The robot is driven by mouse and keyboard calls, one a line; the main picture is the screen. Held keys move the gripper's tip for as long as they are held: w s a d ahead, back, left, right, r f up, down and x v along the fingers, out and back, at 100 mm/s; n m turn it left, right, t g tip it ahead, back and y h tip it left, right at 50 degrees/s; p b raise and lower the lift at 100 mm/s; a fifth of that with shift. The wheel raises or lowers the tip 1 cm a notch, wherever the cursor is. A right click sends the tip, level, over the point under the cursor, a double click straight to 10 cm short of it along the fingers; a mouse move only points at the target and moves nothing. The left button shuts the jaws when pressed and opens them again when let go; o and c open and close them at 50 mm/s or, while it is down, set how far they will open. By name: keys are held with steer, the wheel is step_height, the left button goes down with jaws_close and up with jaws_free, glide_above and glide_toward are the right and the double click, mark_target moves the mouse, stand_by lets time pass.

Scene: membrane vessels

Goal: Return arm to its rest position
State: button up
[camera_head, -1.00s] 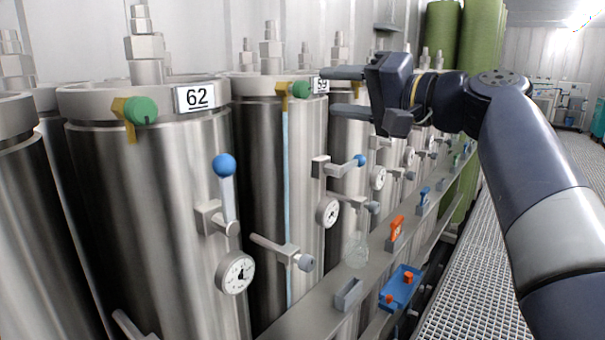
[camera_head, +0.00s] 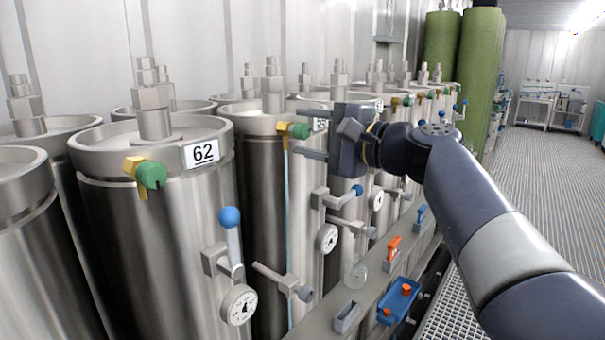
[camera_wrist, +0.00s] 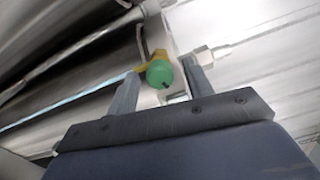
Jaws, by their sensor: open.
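My gripper (camera_head: 312,133) is open and empty in the head view, its two fingers pointing left in front of the vessels beside the second vessel (camera_head: 258,185). A green knob on a yellow fitting (camera_head: 298,130) of that vessel shows just left of the fingertips. In the wrist view my gripper (camera_wrist: 160,85) has its fingers spread, and the green knob (camera_wrist: 160,74) appears between them in the picture. I cannot tell how far beyond the tips the knob lies. My arm reaches in from the lower right.
Vessel 62 (camera_head: 150,230) stands at left with a blue-ended lever (camera_head: 229,218) and gauge (camera_head: 239,305). A ledge holds a glass flask (camera_head: 356,273), a blue tray (camera_head: 400,300) and an orange-handled item (camera_head: 393,247). The grated walkway (camera_head: 545,200) at right is clear.

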steer(key=m+p, duration=0.4)
steer(key=shift+r, duration=0.25)
steer(key=m+p, duration=0.3)
steer(key=p, duration=0.1)
steer(key=m+p, duration=0.4)
steer(key=p, duration=0.2)
steer(key=shift+m, duration=0.4)
steer(key=shift+f+m+p, duration=0.2)
steer(key=shift+m+p, duration=0.4)
steer(key=shift+p, duration=0.3)
steer(key=shift+f, duration=0.1)
steer(key=shift+s+a, duration=0.1)
